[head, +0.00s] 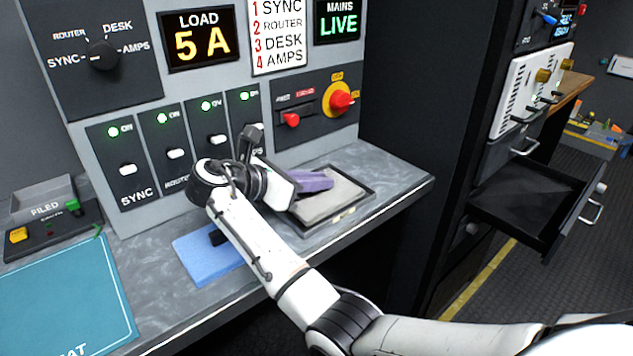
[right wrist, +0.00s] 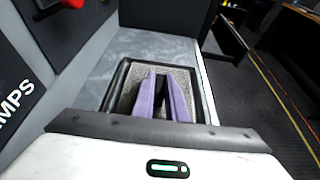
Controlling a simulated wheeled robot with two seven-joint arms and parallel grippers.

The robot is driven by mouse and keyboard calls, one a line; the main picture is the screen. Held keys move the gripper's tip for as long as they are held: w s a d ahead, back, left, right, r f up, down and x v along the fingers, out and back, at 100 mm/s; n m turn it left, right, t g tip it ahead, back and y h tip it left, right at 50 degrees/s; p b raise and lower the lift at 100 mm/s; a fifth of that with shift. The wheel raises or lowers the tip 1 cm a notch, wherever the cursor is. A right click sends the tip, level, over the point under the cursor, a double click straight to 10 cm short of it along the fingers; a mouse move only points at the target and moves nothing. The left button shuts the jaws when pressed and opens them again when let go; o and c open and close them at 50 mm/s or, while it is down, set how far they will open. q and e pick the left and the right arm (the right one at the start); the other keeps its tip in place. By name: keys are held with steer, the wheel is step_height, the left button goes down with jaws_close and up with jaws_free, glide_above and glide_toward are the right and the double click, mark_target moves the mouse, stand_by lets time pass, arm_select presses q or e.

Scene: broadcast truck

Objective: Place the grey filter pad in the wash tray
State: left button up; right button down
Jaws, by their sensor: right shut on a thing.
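The grey filter pad (head: 336,199) lies within the rim of a dark rectangular tray (head: 368,198) on the grey counter, which I take to be the wash tray. I cannot tell whether the pad rests fully on the tray floor. My right gripper (head: 318,182) reaches over the tray, its purple fingers shut on the pad. In the right wrist view the fingers (right wrist: 163,78) point down over the pad (right wrist: 186,76), inside the tray's rim (right wrist: 209,98). The fingers hide part of the pad. My left gripper is not in view.
A blue pad (head: 208,256) with a black piece on it lies left of the tray. A teal mat (head: 65,295) and a button box (head: 50,230) are farther left. Switch panels (head: 175,150) stand behind my right arm. An open drawer (head: 540,205) juts out at right.

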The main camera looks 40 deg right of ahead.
steer(key=shift+r, duration=0.1)
steer(key=c, duration=1.8)
jaws_free()
steer(key=shift+o, duration=0.2)
